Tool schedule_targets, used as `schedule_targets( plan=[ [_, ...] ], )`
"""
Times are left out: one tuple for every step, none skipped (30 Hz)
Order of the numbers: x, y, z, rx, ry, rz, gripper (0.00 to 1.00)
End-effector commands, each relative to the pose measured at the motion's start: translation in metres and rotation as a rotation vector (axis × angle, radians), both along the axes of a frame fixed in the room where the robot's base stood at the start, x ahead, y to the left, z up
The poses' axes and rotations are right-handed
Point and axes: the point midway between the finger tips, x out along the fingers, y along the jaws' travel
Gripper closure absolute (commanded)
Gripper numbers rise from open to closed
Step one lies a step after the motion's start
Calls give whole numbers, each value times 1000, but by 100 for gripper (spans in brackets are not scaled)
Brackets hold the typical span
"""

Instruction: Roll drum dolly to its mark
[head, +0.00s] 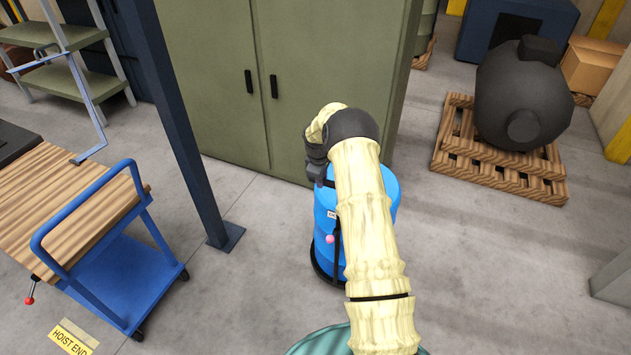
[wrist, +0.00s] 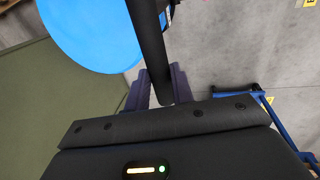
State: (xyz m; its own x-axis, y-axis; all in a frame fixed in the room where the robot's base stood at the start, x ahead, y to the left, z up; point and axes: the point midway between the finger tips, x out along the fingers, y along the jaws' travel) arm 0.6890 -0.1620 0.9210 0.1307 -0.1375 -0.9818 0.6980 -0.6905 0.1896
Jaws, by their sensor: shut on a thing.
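The drum dolly carries a blue drum (head: 325,225) and stands close in front of the green cabinet. Its dark round base (head: 322,274) shows at the drum's foot. My gripper (wrist: 160,88) is shut on a black bar (wrist: 150,40), which looks like the dolly's handle. The bar runs between the two dark fingers, and the blue drum top (wrist: 88,32) shows to its left. In the head view my gripper is at the drum's upper left, and my arm covers the drum's right part. I cannot make out the dolly's floor mark.
A green cabinet (head: 325,70) stands right behind the drum. A dark blue post (head: 175,120) and a blue cart (head: 115,275) stand to the left. A pallet (head: 500,172) with a dark tank (head: 522,95) is at the right. Open floor (head: 490,260) lies right of the drum.

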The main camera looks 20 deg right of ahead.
Motion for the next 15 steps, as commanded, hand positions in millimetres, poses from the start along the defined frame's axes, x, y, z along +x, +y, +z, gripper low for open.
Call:
schedule_targets(
  plan=[
    [4,0,1,2,-12,3,100],
    [4,-1,2,1,-13,2,100],
    [4,-2,2,1,-14,1,100],
    [4,-2,2,1,-15,0,100],
    [4,-3,2,0,-16,-1,100],
    [4,-3,3,0,-17,-1,100],
    [5,-3,3,0,-19,0,100],
    [5,-3,3,0,-19,0,100],
    [5,-4,3,0,-20,-2,100],
    [5,-5,3,-1,-20,-3,75],
    [5,-5,3,0,-21,-4,69],
    [5,-6,3,0,-21,-5,61],
    [4,-6,3,0,-19,-5,56],
    [4,-7,3,0,-18,-7,56],
    [3,-7,3,0,-17,-8,56]
  ],
)
